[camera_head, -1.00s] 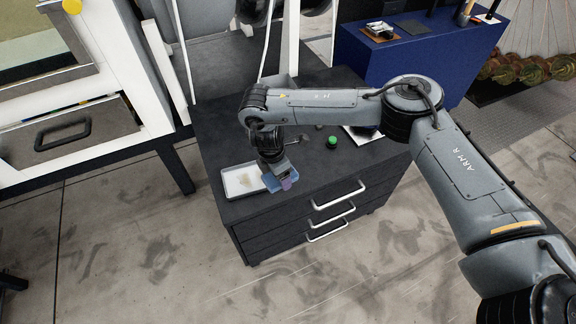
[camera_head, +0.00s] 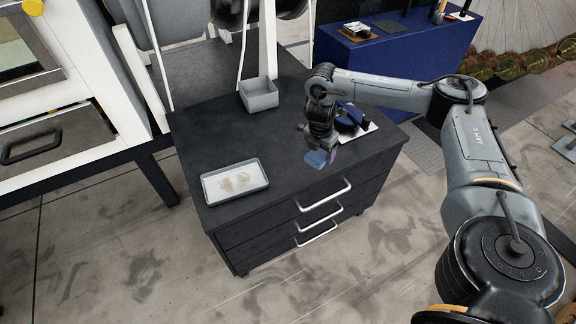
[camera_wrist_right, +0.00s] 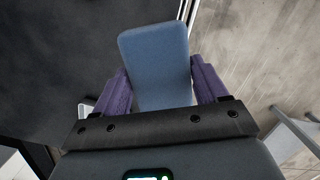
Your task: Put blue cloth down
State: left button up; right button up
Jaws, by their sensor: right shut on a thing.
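The blue cloth (camera_wrist_right: 158,60) is a flat, rounded blue piece between the two purple fingers of my right gripper (camera_wrist_right: 162,88) in the right wrist view. In the head view my right gripper (camera_head: 326,158) is shut on the blue cloth (camera_head: 315,158), near the front edge of the dark drawer cabinet (camera_head: 262,133). The cloth appears to be above the cabinet top, but I cannot tell whether it touches. My left gripper is not in view.
A shallow white tray (camera_head: 209,189) with pale marks inside lies at the cabinet's front left. A grey open box (camera_head: 260,97) stands at the back. A dark blue item (camera_head: 349,118) on a white sheet (camera_head: 366,133) lies right of my gripper. The middle of the cabinet top is clear.

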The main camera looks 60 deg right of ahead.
jog(key=b, duration=0.5)
send_over(290, 166)
jog(key=f, duration=0.4)
jog(key=s+f, duration=0.1)
jog(key=f, duration=0.1)
jog(key=shift+a+f, duration=0.15)
jog(key=shift+f, duration=0.05)
jog(key=shift+w+f, duration=0.3)
jog(key=shift+w, duration=0.25)
jog(key=shift+f+b, duration=1)
jog(key=shift+f, duration=1)
jog(key=o, duration=1.1)
notch_tip(290, 166, up, 12)
jog(key=a+p, duration=0.1)
jog(key=p, duration=0.6)
jog(key=shift+a, duration=0.4)
